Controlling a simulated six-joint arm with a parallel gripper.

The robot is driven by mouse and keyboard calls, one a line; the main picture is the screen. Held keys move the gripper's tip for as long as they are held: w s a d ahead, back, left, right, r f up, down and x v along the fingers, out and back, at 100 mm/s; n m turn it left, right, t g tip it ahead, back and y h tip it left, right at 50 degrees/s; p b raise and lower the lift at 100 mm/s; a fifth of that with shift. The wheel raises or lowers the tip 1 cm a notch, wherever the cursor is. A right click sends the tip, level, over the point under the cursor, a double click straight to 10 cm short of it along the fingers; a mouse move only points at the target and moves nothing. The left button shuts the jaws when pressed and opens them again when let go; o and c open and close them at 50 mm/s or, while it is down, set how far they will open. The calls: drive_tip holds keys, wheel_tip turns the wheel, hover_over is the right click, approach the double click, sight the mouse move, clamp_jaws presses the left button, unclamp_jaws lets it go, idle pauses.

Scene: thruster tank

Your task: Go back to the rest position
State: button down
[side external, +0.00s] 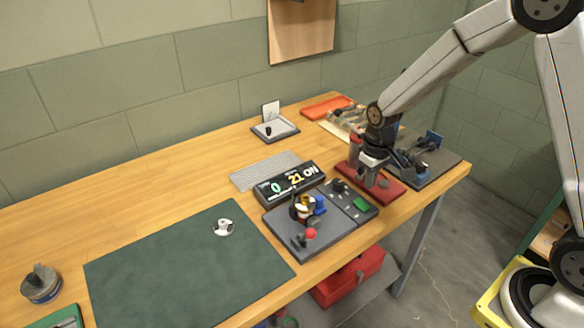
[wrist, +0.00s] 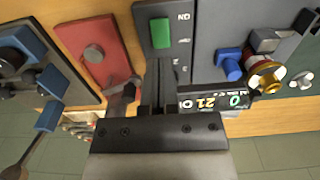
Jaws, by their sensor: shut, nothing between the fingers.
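My gripper (side external: 372,172) is shut and empty. In the side view it hangs low at the right part of the bench, in front of or over the red base (side external: 396,194); the exact gap cannot be told. In the wrist view the closed fingers (wrist: 160,85) point toward the switch panel with a green button (wrist: 160,33). The red base (wrist: 92,50) with a grey round knob lies left of the fingers there. My arm reaches in from the upper right of the side view.
The display box (side external: 290,184) reads 0, 21, ON. A grey unit (side external: 322,238) carries a brass fitting, a blue part and a red knob. A dark mat (side external: 180,270) holds a small metal flange (side external: 223,227). A dark plate (side external: 440,165) with a blue clamp stands at right.

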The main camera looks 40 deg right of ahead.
drive_tip(key=s+a+r+t, duration=0.1)
drive_tip(key=s+a+r, duration=0.1)
drive_tip(key=s, duration=0.4)
drive_tip(key=s+a+r+t, duration=0.1)
drive_tip(key=s+a+r, duration=0.1)
drive_tip(key=s, duration=0.4)
drive_tip(key=shift+s+a+r+t, duration=0.2)
drive_tip(key=shift+r+t, duration=0.1)
drive_tip(key=shift+r, duration=0.05)
idle(0.5)
